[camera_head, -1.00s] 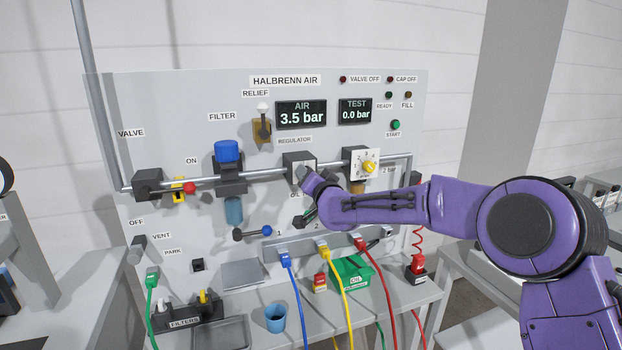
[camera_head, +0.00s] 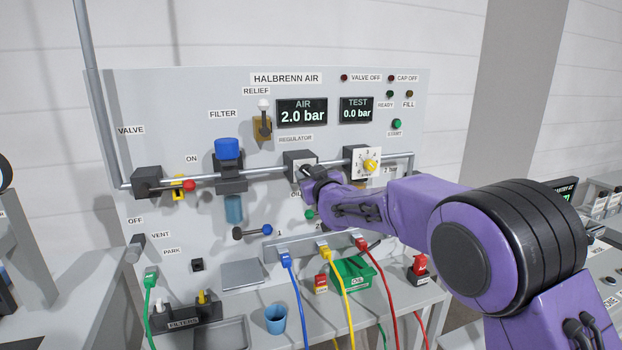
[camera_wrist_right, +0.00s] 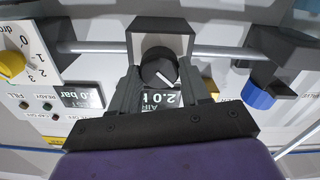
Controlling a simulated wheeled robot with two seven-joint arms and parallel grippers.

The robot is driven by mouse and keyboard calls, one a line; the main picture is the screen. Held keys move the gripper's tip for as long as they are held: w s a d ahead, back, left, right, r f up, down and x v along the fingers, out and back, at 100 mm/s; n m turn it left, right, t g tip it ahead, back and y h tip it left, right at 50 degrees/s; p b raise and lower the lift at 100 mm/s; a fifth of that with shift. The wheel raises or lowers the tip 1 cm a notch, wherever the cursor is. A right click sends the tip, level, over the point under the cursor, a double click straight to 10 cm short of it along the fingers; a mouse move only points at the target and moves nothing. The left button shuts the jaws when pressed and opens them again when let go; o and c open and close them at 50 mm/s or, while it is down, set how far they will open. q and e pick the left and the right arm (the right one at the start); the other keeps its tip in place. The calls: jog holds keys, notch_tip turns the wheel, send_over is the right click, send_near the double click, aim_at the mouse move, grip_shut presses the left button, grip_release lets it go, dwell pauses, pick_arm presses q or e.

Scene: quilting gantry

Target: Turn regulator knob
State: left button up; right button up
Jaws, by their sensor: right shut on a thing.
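The regulator (camera_head: 293,160) is a dark block with a pale face on the pipe, under the REGULATOR label. Its round black knob (camera_wrist_right: 158,68) with a white pointer line shows in the right wrist view. My right gripper (camera_head: 307,175) is at the knob; in the right wrist view its two fingers (camera_wrist_right: 160,82) are on either side of the knob, shut on it. In the head view the gripper and wrist hide most of the knob. The AIR display (camera_head: 302,112) reads 2.0 bar. My left gripper is not in view.
A yellow dial knob (camera_head: 371,166) is just right of the regulator. The blue-capped filter (camera_head: 228,150) is to its left. The TEST display (camera_head: 356,110) reads 0.0 bar.

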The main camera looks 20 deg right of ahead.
jog(key=shift+f+n, duration=0.15)
jog(key=shift+n, duration=0.45)
jog(key=o, duration=1.1)
jog(key=shift+c, duration=0.2)
jog(key=shift+s+b, duration=0.1)
jog(key=shift+b, duration=0.2)
jog(key=shift+s, duration=0.3)
jog(key=s+b, duration=0.4)
jog(key=s, duration=0.6)
jog(key=shift+w+d, duration=0.1)
jog(key=shift+d, duration=0.05)
